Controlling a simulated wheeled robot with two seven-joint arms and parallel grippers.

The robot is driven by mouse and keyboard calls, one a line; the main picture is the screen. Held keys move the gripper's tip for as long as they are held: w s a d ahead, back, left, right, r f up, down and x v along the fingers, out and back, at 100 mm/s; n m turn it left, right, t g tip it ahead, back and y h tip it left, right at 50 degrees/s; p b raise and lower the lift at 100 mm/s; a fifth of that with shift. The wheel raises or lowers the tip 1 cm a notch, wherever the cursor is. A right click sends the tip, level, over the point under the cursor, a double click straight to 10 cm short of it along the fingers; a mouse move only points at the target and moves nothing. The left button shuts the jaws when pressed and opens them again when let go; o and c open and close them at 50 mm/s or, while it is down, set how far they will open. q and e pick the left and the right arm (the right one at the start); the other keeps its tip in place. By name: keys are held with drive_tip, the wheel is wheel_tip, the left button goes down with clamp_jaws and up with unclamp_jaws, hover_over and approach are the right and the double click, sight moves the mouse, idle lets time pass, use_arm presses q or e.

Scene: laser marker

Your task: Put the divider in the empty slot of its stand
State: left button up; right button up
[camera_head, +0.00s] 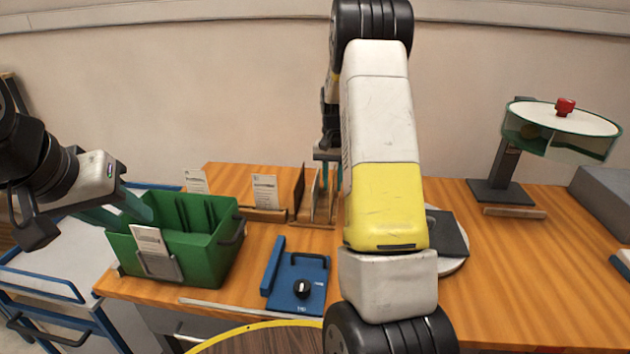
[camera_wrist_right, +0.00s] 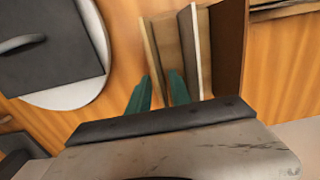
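The wooden stand (camera_head: 292,216) with upright panels is at the back middle of the table. In the right wrist view, a dark brown panel (camera_wrist_right: 228,50), a pale-edged panel (camera_wrist_right: 190,50) and a thin tan upright (camera_wrist_right: 150,50) stand side by side. I cannot tell for sure which one is the divider. My right gripper (camera_head: 327,172) is over the stand, pointing down. In the wrist view its green fingers (camera_wrist_right: 159,92) are apart, on either side of the tan upright's near end; contact is unclear. My left gripper (camera_head: 118,208) is at the green bin's left side, its fingers apart, partly hidden.
The green bin (camera_head: 228,258) holds a card on its front. A blue device (camera_head: 312,275) with a black knob lies in front of the stand. A round white plate with a dark pad (camera_head: 450,235) is right of my arm. A drum-topped stand (camera_head: 500,190) is at the right.

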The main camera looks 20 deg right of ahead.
wheel_tip(320, 180, up, 10)
drive_tip(key=shift+r, duration=0.1)
drive_tip(key=s+a+r+n+t, duration=0.1)
drive_tip(key=s+a+r+t, duration=0.1)
drive_tip(key=s+a+r, duration=0.4)
drive_tip(key=s+a+r+n+t, duration=0.1)
drive_tip(key=s+a, duration=0.2)
drive_tip(key=s, duration=0.4)
drive_tip(key=s+a+r+n+t+y, duration=0.1)
drive_tip(key=s+a+n, duration=0.1)
drive_tip(key=s, duration=0.6)
drive_tip(key=s+a+r+n+t+y, duration=0.1)
drive_tip(key=s+a, duration=0.3)
drive_tip(key=s, duration=0.4)
drive_tip(key=shift+s+a+r+n+t, duration=0.2)
drive_tip(key=shift+a+r+n+t, duration=0.2)
drive_tip(key=shift+r+t, duration=0.15)
